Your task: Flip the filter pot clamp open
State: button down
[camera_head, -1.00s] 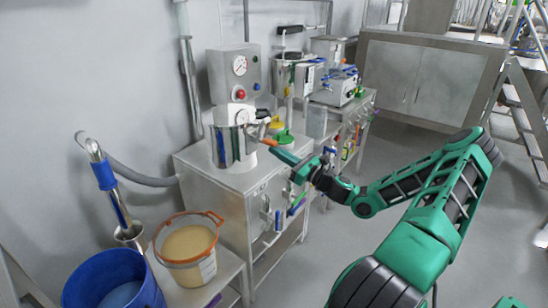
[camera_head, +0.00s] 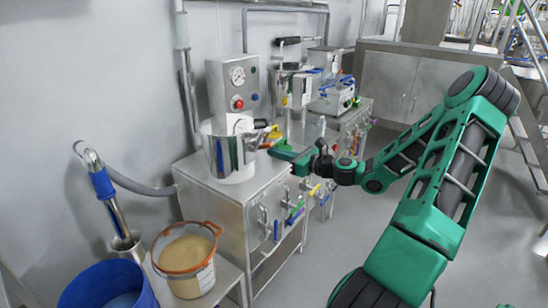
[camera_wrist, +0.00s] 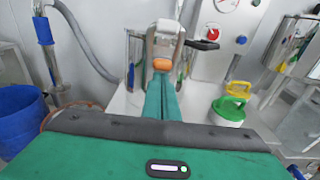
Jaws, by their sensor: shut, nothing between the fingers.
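The filter pot (camera_head: 222,155) is a shiny steel pot on top of a steel cabinet, below a panel with a gauge. A dark-ended lever (camera_head: 260,123) sticks out from its right rim; it looks like the clamp, but its exact position is too small to tell. In the wrist view the pot (camera_wrist: 160,45) is straight ahead, with a black handle (camera_wrist: 203,44) to its right. My gripper (camera_head: 268,147) is green with orange tips, shut and empty, at the pot's right side. In the wrist view its tips (camera_wrist: 162,64) overlap the pot front; I cannot tell whether they touch.
The gauge panel (camera_head: 234,84) stands behind the pot. The cabinet front (camera_head: 225,215) carries several coloured valve handles. A bucket with an orange rim (camera_head: 187,268) and a blue bin (camera_head: 105,290) are at lower left.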

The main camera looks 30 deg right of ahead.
jog(key=shift+w+r, duration=0.1)
jog(key=shift+r, duration=0.2)
dwell(0.4)
jog(key=s+d+f, duration=0.2)
jog(key=s+d, duration=0.2)
jog(key=s, duration=0.7)
jog(key=shift+f, duration=0.3)
jog(key=shift+a, duration=0.1)
